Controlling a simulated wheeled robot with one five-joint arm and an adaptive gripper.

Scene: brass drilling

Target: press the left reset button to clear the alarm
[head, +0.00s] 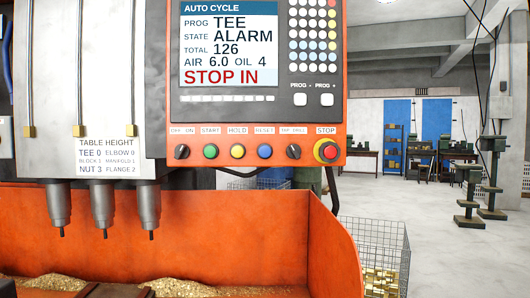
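The blue reset button (264,151) sits under the label RESET in the lower row of an orange control panel (222,165). A yellow hold button (237,151) is just left of it, and a black tap/drill knob (293,151) is just right. The screen (225,45) above reads PROG TEE, STATE ALARM, TOTAL 126, AIR 6.0, OIL 4, with STOP IN in red. Only one reset button is in view. My gripper is not in view.
A red stop button (326,151) and green start button (210,151) share the row. Several drill spindles (102,205) hang at left above an orange tray (260,235) with brass chips. A wire basket (383,245) holds brass parts. Open floor (440,260) lies right.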

